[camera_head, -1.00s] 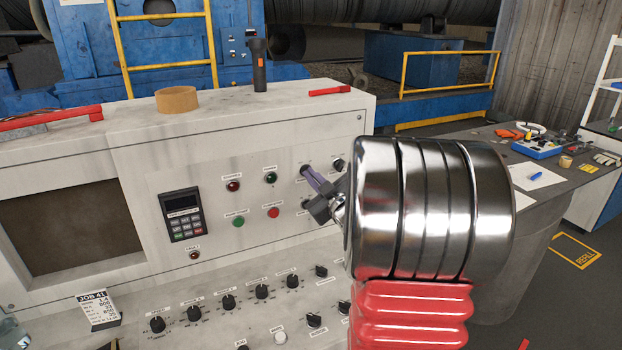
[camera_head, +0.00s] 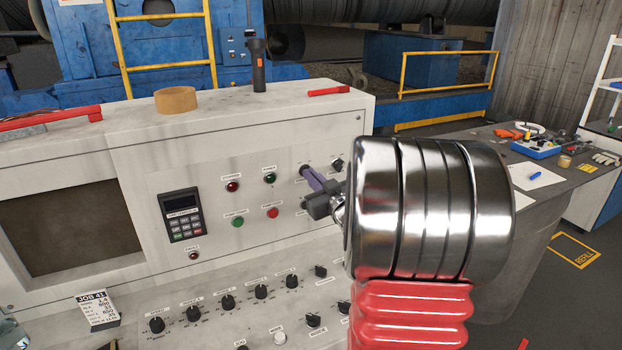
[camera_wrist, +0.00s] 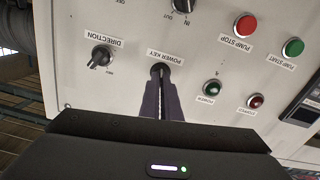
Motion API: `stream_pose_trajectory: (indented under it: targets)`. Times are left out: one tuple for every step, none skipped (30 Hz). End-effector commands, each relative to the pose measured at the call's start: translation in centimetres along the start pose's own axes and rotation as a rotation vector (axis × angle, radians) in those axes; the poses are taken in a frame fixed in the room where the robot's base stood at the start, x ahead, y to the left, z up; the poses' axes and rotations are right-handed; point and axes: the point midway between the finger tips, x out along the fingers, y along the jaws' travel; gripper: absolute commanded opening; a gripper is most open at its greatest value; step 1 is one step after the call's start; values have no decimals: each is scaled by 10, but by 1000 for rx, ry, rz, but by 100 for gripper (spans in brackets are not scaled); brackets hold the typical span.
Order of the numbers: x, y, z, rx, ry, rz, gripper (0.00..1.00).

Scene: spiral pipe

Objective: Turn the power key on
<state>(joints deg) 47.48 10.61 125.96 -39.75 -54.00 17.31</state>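The power key (camera_wrist: 160,70) is a black key switch on the grey panel, under its POWER KEY label in the upside-down wrist view. My gripper (camera_wrist: 163,90) has its two purple-grey fingers close together at the key, with a thin dark strip between them. They look shut on it. In the head view my gripper (camera_head: 306,171) reaches the panel's right part, and its fingers and my arm hide the key there. The green POWER lamp (camera_wrist: 212,88) beside the key looks dark; it also shows in the head view (camera_head: 270,178).
The DIRECTION knob (camera_wrist: 100,57) sits close beside the key. A red STOPPED lamp (camera_wrist: 256,101), the red PUMP STOP button (camera_wrist: 246,25) and the green PUMP START button (camera_wrist: 293,47) are nearby. A keypad (camera_head: 182,215) and a lower row of knobs (camera_head: 228,301) are left of my arm.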

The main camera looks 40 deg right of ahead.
Motion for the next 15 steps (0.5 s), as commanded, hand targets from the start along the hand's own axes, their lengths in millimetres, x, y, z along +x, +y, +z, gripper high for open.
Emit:
stream_pose_trajectory:
  targets:
    - [0,-2,2,41,-3,-5,0]
    - [0,-2,2,70,-3,-5,0]
    - [0,-2,2,108,-3,-5,0]
    - [0,-2,2,136,-3,-5,0]
    - [0,-2,2,165,-3,-5,0]
    - [0,-2,2,203,-4,-5,0]
    - [0,-1,2,231,-4,-5,0]
    - [0,-1,2,260,-4,-5,0]
    - [0,-1,2,298,-4,-4,0]
    - [0,-1,2,326,-4,-4,0]
    - [0,-1,2,353,-4,-4,0]
    - [0,0,2,389,-4,-4,0]
    - [0,0,2,415,-4,-4,0]
    - [0,0,2,440,-4,-4,0]
    - [0,0,2,472,-5,-4,0]
